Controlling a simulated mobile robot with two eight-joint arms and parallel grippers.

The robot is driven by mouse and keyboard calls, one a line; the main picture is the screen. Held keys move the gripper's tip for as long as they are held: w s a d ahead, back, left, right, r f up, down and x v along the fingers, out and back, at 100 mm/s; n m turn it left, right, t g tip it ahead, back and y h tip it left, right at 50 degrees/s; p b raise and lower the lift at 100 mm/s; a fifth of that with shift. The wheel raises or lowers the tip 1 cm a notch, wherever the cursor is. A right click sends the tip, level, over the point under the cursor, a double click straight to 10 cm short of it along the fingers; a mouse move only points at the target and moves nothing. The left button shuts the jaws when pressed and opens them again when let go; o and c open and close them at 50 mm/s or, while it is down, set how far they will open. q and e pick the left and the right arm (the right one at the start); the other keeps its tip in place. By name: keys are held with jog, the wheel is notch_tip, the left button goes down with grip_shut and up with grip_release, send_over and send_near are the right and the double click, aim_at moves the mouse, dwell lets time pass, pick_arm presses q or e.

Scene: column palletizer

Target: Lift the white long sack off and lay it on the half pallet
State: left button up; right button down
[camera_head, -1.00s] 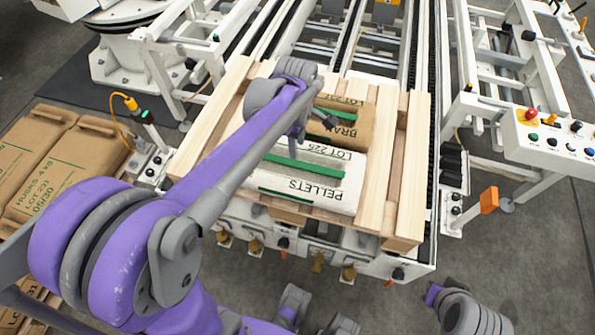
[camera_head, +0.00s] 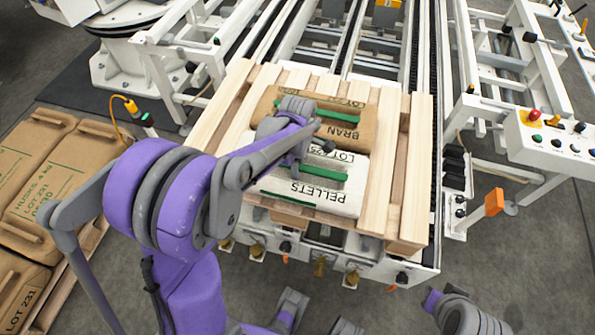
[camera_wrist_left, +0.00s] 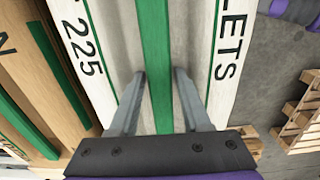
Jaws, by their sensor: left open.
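The white long sack (camera_head: 335,187), printed PELLETS and LOT 225, lies flat on a wooden pallet (camera_head: 413,150) on the conveyor. A raised green strip runs along its top. My left gripper (camera_head: 300,150) is over this sack, and its wrist covers part of it in the head view; its fingertips are hidden there. In the left wrist view, the open gripper (camera_wrist_left: 158,75) has one finger on each side of the green strip (camera_wrist_left: 156,50) on the white sack (camera_wrist_left: 105,35). Contact cannot be told.
A brown BRAN sack (camera_head: 350,122) lies close beside the white one. Brown HUSKS sacks (camera_head: 40,195) are stacked at the left. A wooden pallet (camera_wrist_left: 297,115) shows on the floor in the wrist view. A control panel (camera_head: 555,137) stands at the right.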

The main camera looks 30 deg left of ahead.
pick_arm(q)
grip_shut()
dwell(1.4)
